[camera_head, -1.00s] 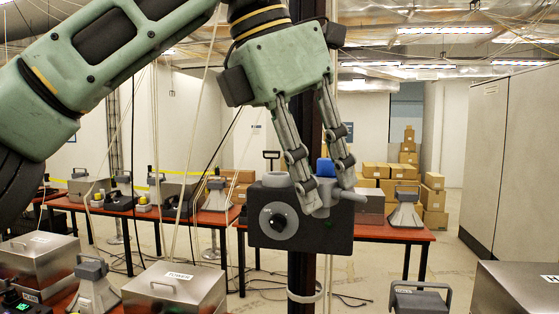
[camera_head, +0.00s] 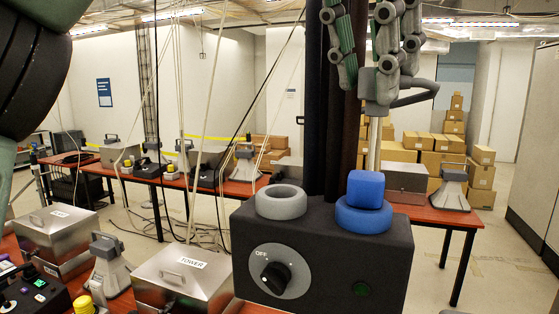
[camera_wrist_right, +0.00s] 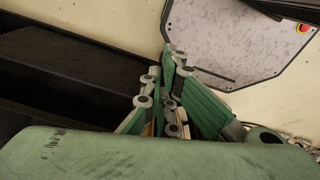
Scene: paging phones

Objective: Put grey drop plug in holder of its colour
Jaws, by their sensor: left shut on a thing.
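The grey plug (camera_head: 377,92) is held at the fingertips of my left gripper (camera_head: 385,70), up in the air. In the head view it hangs above and to the right of the blue plug (camera_head: 365,188). The grey holder (camera_head: 281,203) is an empty ring on the top left of a dark box (camera_head: 328,245). The blue plug sits in the blue holder (camera_head: 362,217) on the top right of that box. My right gripper (camera_wrist_right: 165,100) shows only in the right wrist view, its fingers overlapping so its opening is unclear.
The dark box has an OFF knob (camera_head: 276,278) on its front. A steel box labelled TOWER (camera_head: 180,275) and a grey cone-shaped phone (camera_head: 108,265) stand at left. A dark column rises behind the box. Cords hang at left.

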